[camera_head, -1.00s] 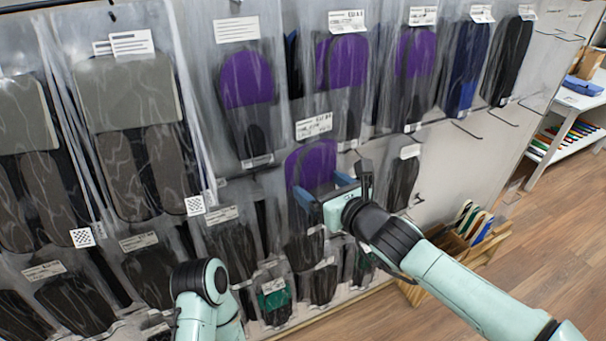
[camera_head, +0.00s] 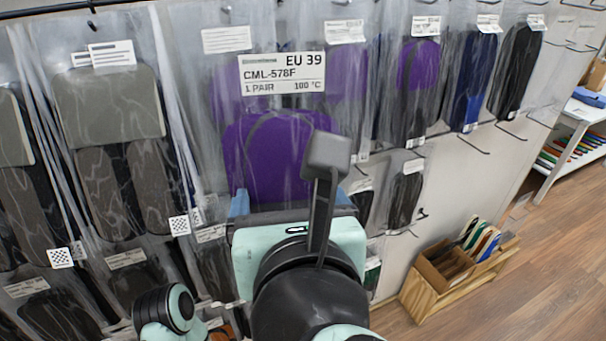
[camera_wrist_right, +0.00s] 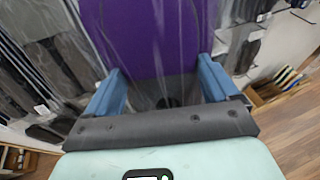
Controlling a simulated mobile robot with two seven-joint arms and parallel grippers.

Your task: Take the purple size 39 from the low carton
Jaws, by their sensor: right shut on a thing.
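The clear bag with the purple insole pair (camera_head: 265,150) carries a label reading EU 39, CML-578F, 1 pair. It hangs upright, close to my head camera and in front of the wall display. My right gripper (camera_head: 292,205) is shut on the lower part of this bag. In the right wrist view the purple pair (camera_wrist_right: 150,35) rises between the two blue fingers of the gripper (camera_wrist_right: 163,88). A low carton (camera_head: 445,265) stands on the floor at right, in a wooden crate. Part of my left arm shows at the bottom left, but its gripper does not.
Bagged insoles hang in rows on the wall: grey pairs (camera_head: 110,105) at left, a purple pair (camera_head: 418,65), a blue pair (camera_head: 475,75) and a black pair (camera_head: 515,65) at right. A white shelf unit (camera_head: 578,115) stands far right. The wooden floor (camera_head: 540,270) is clear there.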

